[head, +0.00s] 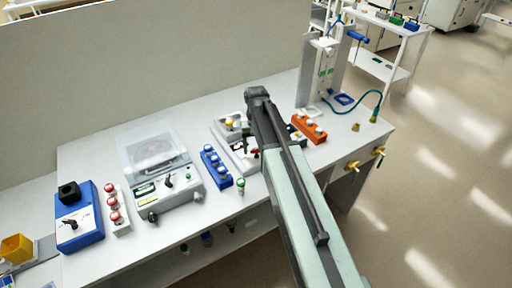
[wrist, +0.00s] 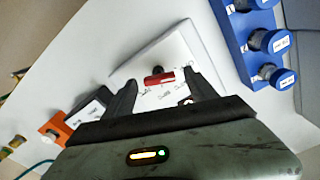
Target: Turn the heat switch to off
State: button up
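In the wrist view a red-handled switch (wrist: 160,79) with a dark pivot sits on a white panel (wrist: 188,50). Small labels are printed beside it, too blurred to read, so I cannot confirm it is the heat switch. My gripper (wrist: 163,84) is open, with one dark finger on each side of the red handle; whether either touches it I cannot tell. In the head view the panel (head: 222,130) lies in the middle of the bench, partly hidden by my arm, and a bit of the red handle (head: 253,151) shows beside the arm.
A blue rack of capped vials (head: 215,168) stands left of the panel, and it shows close by in the wrist view (wrist: 240,45). An orange rack (head: 308,128) stands to the right. Farther left are a clear-lidded device (head: 170,185) and a blue knob box (head: 80,225).

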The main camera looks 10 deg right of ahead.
notch_tip(320, 180, up, 8)
jog(key=p, duration=0.8)
jog(key=shift+f, duration=0.1)
jog(key=s+f+b, duration=0.2)
jog(key=f+b, duration=0.1)
jog(key=s+f+b, duration=0.1)
jog(key=f+b, duration=0.1)
jog(key=shift+s+a, duration=0.15)
jog(key=shift+n, duration=0.3)
jog(key=s+f+b, duration=0.1)
jog(key=s, duration=0.2)
jog(key=s+b, duration=0.1)
jog(key=s, duration=0.3)
jog(key=s+f+b, duration=0.1)
jog(key=s, duration=0.3)
jog(key=shift+a+f, duration=0.1)
jog(key=shift+f, duration=0.25)
jog(key=shift+s+r, duration=0.1)
jog(key=shift+s, duration=0.1)
